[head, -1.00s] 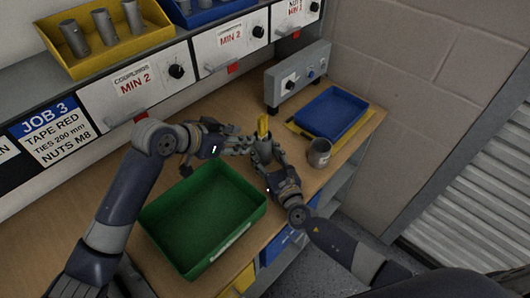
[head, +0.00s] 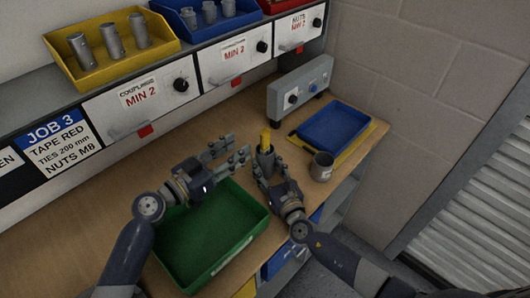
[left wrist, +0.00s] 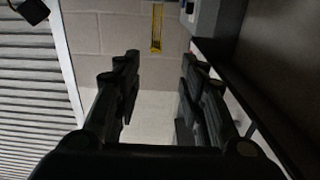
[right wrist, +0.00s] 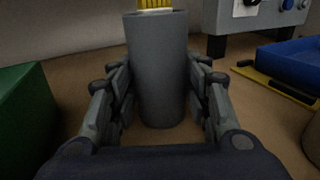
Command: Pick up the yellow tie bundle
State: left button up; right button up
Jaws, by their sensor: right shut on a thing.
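The yellow tie bundle (head: 265,137) stands upright in a grey cylindrical holder (head: 266,158), with only its top showing above the rim. In the right wrist view the holder (right wrist: 158,75) fills the space between the fingers, and the bundle's lower part (right wrist: 156,4) shows at the top edge. My right gripper (head: 268,168) is shut on the holder. My left gripper (head: 236,150) is open and empty, left of the bundle and apart from it. In the left wrist view its fingers (left wrist: 158,95) are spread, and a yellow strip (left wrist: 156,28), apparently the bundle, shows beyond them.
A green bin (head: 210,235) stands in front, below my left gripper. A grey mug (head: 321,167) is right of my right gripper. A blue tray (head: 335,128) on a yellow mat and a grey control box (head: 300,88) are behind. Drawers line the back.

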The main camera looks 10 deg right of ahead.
aim_at(261, 134)
pick_arm(q)
jog(key=shift+s+x, duration=0.15)
jog(key=shift+x, duration=2.6)
jog(key=shift+s+x, duration=0.15)
jog(key=shift+x, duration=2.65)
jog(key=shift+d+f, duration=0.15)
grip_shut()
